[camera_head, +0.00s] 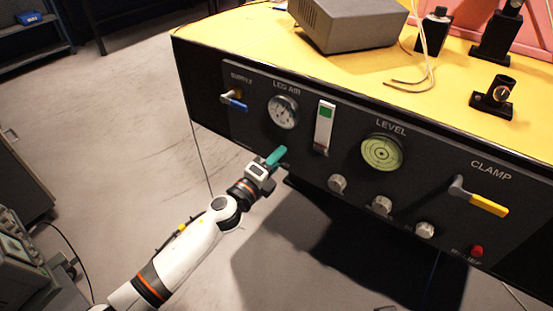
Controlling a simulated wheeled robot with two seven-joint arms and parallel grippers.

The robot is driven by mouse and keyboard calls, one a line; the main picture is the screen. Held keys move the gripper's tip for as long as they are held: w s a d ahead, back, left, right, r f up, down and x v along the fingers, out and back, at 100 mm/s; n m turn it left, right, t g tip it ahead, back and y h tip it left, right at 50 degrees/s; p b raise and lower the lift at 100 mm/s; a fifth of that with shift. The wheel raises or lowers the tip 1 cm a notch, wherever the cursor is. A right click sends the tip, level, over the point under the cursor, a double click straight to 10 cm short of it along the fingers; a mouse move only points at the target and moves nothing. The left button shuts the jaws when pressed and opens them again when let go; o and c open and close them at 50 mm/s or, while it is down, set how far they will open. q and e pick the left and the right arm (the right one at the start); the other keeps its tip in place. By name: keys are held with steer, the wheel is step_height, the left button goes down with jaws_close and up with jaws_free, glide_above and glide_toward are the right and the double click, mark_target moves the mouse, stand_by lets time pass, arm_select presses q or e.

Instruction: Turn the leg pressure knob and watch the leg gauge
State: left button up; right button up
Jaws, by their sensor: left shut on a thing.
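The leg gauge (283,112), a round white dial under the label LEG AIR, is set in the black panel (255,108). Its needle is too small to read. My left gripper (277,160), with a teal part showing, is at the panel just below the leg gauge. It is shut on the leg pressure knob, which it hides. The gauge face is clear of the gripper and arm. My right gripper is not in view.
A blue-handled supply valve (234,101) is left of the gauge. A green-and-white indicator (324,127), the level dial (382,153), silver knobs (337,184), a yellow clamp lever (480,197) and a red relief button (477,251) are to the right. A grey box (350,25) stands on the yellow top.

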arm_select(q)
steer(key=shift+f, duration=0.1)
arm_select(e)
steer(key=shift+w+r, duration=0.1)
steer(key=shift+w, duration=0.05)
arm_select(q)
steer(key=o, duration=1)
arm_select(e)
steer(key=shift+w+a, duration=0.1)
arm_select(q)
steer(key=v, duration=1.2)
steer(key=shift+p, duration=0.35)
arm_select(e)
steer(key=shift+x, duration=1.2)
